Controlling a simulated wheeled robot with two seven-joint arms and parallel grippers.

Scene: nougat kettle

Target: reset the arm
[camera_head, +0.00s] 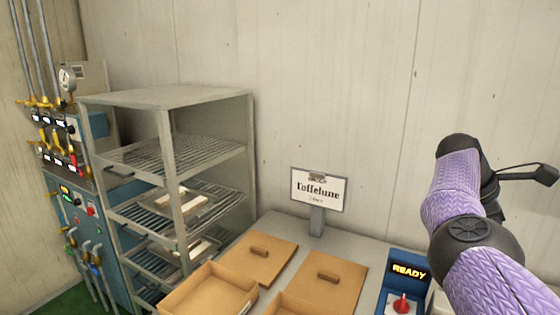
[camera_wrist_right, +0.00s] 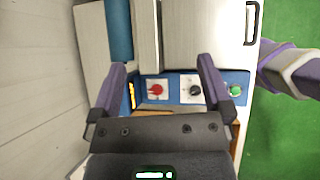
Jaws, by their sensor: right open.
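My right arm (camera_head: 470,225), purple with black joints, is raised at the right of the head view. Its gripper is not clearly visible there. In the right wrist view my right gripper (camera_wrist_right: 162,65) is open, its two fingers apart with nothing between them. Past the fingers is a blue control panel (camera_wrist_right: 175,80) with a red knob (camera_wrist_right: 156,89), a black knob (camera_wrist_right: 195,90) and a green button (camera_wrist_right: 235,90). My left gripper is in neither view.
A grey table (camera_head: 340,240) holds a "Toffelune" sign (camera_head: 318,188), brown lidded boxes (camera_head: 262,257) (camera_head: 328,283), an open box (camera_head: 210,292) and a blue READY unit (camera_head: 408,270) with a red knob. A metal rack (camera_head: 170,98) with trays stands left, beside a blue valve panel (camera_head: 75,205).

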